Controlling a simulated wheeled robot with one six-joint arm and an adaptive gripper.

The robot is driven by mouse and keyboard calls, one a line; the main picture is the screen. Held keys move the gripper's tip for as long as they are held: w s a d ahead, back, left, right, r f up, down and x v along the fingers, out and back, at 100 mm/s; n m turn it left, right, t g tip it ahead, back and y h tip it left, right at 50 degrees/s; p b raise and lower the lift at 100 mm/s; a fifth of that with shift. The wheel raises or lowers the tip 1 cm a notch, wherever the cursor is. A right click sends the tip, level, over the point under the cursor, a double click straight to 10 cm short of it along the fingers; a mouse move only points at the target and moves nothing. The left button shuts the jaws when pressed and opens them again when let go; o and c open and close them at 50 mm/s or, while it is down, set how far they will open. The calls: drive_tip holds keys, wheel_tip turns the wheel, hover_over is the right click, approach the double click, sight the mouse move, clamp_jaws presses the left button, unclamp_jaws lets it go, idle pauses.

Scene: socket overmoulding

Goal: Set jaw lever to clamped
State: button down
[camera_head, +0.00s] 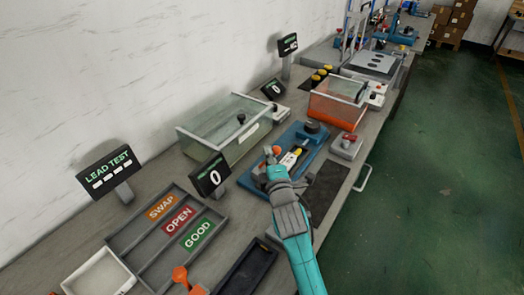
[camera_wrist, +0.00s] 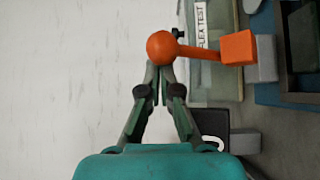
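The jaw lever is an orange ball knob on a short orange arm; in the wrist view, its ball (camera_wrist: 160,46) is at the fingertips and its arm runs right to an orange block (camera_wrist: 238,48). In the head view, the orange ball (camera_head: 277,150) shows at the left side of the blue fixture (camera_head: 312,147). My gripper (camera_wrist: 160,74) has its fingers drawn close together, with the tips right at the ball. The ball covers the tips, so I cannot tell whether they grip it. In the head view, my gripper (camera_head: 271,160) is over the fixture's near left side.
A clear-lidded box (camera_head: 225,128) stands behind the fixture. A counter display (camera_head: 209,176) is to the left, close to my gripper. A sorting tray (camera_head: 160,228) lies at the front left. An orange-based box (camera_head: 337,106) and a grey switch box (camera_head: 346,145) stand right of the fixture.

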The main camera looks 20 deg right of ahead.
drive_tip(key=s+d+f, duration=0.3)
drive_tip(key=s+f, duration=0.2)
drive_tip(key=f, duration=0.2)
drive_tip(key=shift+d+f+m+t, duration=0.15)
drive_tip(key=shift+d+m+t, duration=0.2)
drive_tip(key=shift+m+t, duration=0.05)
drive_tip(key=shift+s+d+f, duration=0.1)
drive_tip(key=shift+f, duration=0.05)
idle(0.5)
drive_tip(key=shift+s+f, duration=0.1)
drive_tip(key=shift+s, duration=0.2)
drive_tip(key=s, duration=0.3)
drive_tip(key=s+a, duration=0.1)
drive_tip(key=s, duration=0.3)
drive_tip(key=s+a, duration=0.1)
drive_tip(key=s, duration=0.3)
drive_tip(key=shift+f, duration=0.15)
drive_tip(key=shift+s, duration=0.1)
